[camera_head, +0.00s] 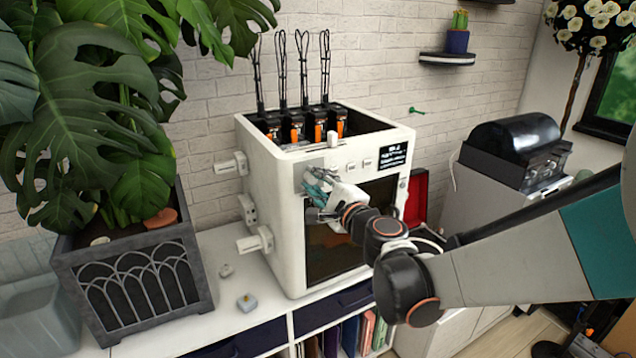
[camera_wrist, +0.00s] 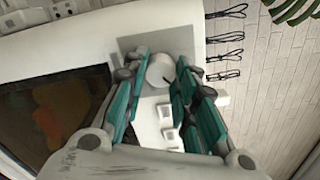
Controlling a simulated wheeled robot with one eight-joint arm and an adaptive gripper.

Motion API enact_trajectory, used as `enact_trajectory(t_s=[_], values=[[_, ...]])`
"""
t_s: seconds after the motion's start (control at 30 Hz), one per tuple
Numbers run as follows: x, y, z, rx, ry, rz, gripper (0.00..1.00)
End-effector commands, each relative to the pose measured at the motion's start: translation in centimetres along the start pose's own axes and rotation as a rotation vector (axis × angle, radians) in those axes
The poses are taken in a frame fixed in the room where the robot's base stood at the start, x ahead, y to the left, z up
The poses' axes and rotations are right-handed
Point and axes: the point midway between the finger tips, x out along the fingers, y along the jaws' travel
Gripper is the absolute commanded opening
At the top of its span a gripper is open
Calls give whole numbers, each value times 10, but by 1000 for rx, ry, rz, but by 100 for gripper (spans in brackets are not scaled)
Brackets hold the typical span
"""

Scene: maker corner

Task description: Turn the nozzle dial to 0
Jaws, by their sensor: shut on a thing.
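The white 3D printer (camera_head: 278,215) stands on the white cabinet top. In the wrist view, a round white dial (camera_wrist: 160,70) sits on a grey plate (camera_wrist: 129,43) on the printer's front. I take it for the nozzle dial. My gripper (camera_head: 314,184) is at the upper left of the printer's front. Its teal fingers, also in the wrist view (camera_wrist: 163,66), are shut on the dial, one on each side. In the head view the gripper hides the dial. I cannot read any numbers or see where the dial points.
White switches (camera_wrist: 166,115) sit beside the dial on the printer's front. A small display (camera_head: 393,155) is at the upper right. Spool holders (camera_head: 255,241) stick out of the printer's left side. A large potted plant (camera_head: 135,280) stands to the left. A red box (camera_head: 417,197) is to the right.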

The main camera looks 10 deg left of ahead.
Motion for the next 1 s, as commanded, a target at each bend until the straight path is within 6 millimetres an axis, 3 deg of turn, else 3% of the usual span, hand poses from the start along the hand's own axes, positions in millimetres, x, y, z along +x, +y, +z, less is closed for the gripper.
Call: enact_trajectory(t_s=[0.6, 1.0], values=[[0, 0, 0, -580, 0, 0, 2], [0, -1, 0, -851, 0, 0, 2]])
